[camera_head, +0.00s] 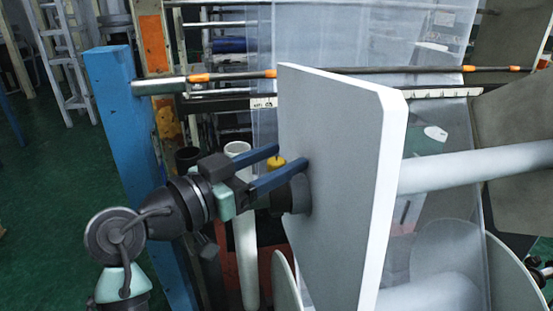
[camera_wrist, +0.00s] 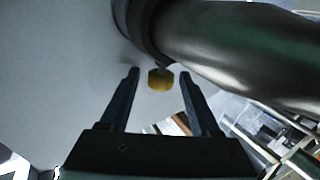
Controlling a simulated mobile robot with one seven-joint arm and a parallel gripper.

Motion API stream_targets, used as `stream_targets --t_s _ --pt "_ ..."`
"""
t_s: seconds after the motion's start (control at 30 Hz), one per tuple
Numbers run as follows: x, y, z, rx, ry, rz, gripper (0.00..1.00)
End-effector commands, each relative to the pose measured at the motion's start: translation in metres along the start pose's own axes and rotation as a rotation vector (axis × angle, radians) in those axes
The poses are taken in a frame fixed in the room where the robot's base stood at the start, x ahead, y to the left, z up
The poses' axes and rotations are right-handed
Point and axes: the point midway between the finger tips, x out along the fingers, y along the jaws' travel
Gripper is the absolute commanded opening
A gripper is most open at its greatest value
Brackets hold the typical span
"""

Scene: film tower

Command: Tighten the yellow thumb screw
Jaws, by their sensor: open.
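The yellow thumb screw (camera_head: 276,164) sits on a dark collar (camera_head: 297,194) beside a large white plate (camera_head: 345,150). In the wrist view the thumb screw (camera_wrist: 161,79) shows as a small yellow knob just below the dark collar. My gripper (camera_head: 291,167) is open, with its two dark blue fingers pointing toward the plate on either side of the screw. In the wrist view, my gripper (camera_wrist: 159,72) has one fingertip left and one right of the screw, with visible gaps on both sides. The screw's lower part is partly hidden by the near finger in the head view.
The white plate stands close beyond my fingertips. A metal shaft (camera_wrist: 245,50) fills the upper right of the wrist view. A blue post (camera_head: 130,140) stands left of my arm, and a rod with orange bands (camera_head: 200,78) crosses behind. A white roller (camera_head: 475,165) lies beyond the plate.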

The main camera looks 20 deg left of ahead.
Motion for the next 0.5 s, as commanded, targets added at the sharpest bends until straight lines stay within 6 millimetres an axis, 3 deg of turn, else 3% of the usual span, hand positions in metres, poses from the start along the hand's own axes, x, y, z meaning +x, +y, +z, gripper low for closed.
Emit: stream_targets --t_s 0.23,0.5 --pt "-0.016 -0.001 0.002 -0.001 0.0 -0.004 0.63" --pt "-0.075 -0.001 0.001 0.002 0.001 -0.005 0.63"
